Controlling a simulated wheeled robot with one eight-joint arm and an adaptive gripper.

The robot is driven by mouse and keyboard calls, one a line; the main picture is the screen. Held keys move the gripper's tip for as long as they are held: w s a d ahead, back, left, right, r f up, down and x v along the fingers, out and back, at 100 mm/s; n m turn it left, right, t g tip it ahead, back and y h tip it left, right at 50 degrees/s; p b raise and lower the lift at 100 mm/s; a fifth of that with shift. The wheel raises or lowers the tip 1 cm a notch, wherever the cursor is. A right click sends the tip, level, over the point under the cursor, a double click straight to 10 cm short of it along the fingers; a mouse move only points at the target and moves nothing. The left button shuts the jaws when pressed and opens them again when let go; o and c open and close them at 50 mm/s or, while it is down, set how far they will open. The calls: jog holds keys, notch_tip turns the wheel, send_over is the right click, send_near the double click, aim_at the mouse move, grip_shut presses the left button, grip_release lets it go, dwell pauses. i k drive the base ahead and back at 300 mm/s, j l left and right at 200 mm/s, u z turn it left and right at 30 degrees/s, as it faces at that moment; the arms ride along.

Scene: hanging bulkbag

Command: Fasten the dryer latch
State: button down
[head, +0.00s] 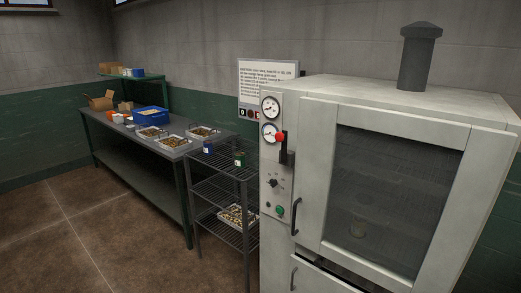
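The dryer (315,150) is a large pale cabinet on the right with a windowed door (318,170). The door looks closed, though a small gap would be hard to tell from here. A dark lever (284,155) with a red knob (281,137) stands upright on the left front panel. I cannot tell for sure whether this lever is the latch. A dark curved handle (295,216) sits at the door's lower left edge. My gripper is not in view.
A wire shelf rack (222,190) stands close to the dryer's left side. A long workbench (150,150) with trays and a blue bin (150,116) lies further left. The brown floor (95,235) at front left is clear.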

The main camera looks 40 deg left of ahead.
aim_at(282, 138)
jog(key=u, duration=1.35)
